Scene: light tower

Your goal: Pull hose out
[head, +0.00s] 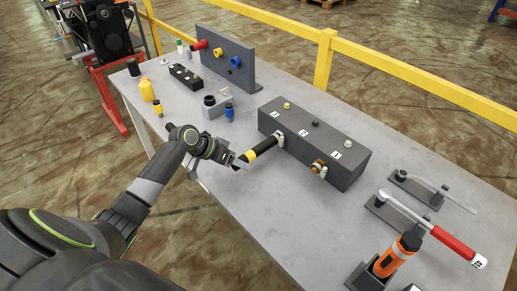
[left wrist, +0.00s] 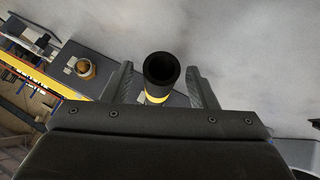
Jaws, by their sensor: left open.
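The hose (head: 264,147) is a short black tube with a yellow band. It sticks out of the left port on the front of a dark grey box (head: 318,147), with a light collar around it at the port. My left gripper (head: 241,163) is open at the free end of the hose. In the left wrist view the hose's round black end (left wrist: 162,70) shows between the two spread fingers (left wrist: 158,88), with gaps on both sides. My right gripper is not in view.
A brass fitting (head: 318,168) sits in the box's right port and also shows in the left wrist view (left wrist: 84,68). A blue-capped part (head: 229,112) stands left of the box. A red-handled wrench (head: 452,243) and orange tool (head: 391,258) are at the right. Table front is clear.

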